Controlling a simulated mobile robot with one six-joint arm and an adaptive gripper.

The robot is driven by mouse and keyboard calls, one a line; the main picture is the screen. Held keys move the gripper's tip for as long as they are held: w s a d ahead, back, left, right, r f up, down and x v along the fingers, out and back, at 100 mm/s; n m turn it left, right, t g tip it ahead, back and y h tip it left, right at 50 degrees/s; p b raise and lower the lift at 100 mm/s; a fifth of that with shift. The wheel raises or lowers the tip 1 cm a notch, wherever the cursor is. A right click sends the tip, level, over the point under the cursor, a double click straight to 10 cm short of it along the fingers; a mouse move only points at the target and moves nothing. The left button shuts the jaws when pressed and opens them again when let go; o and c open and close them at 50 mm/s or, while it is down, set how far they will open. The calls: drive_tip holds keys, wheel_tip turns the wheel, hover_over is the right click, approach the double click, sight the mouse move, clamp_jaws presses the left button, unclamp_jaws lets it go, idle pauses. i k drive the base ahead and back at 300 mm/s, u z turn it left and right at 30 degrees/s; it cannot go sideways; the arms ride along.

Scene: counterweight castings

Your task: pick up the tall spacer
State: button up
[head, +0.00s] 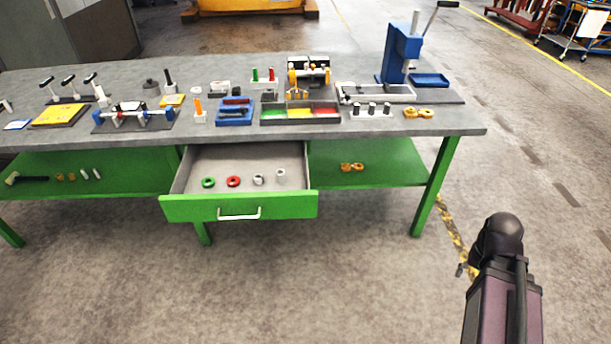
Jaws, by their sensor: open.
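The open drawer (240,207) under the bench holds a green ring (208,182), a red ring (233,181) and two small grey-white cylindrical pieces. The right one (281,174) looks narrower and upright, and may be the tall spacer. The left one (257,180) looks wider and squatter. At this size I cannot be sure which is the taller. Part of my arm (503,290) rises at the lower right, well apart from the drawer. My gripper cannot be made out in this view.
The grey bench top (330,131) is crowded with fixtures, trays and a blue press (402,52) at right. The green lower shelf (385,165) holds orange parts and, at left, small white cylinders (90,174). The floor before the drawer is clear.

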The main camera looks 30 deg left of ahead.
sight(280, 173)
drive_tip(key=z, duration=1.15)
drive_tip(key=k, duration=1)
drive_tip(key=z, duration=1.9)
drive_tip(key=k, duration=0.15)
drive_tip(key=u, duration=3.5)
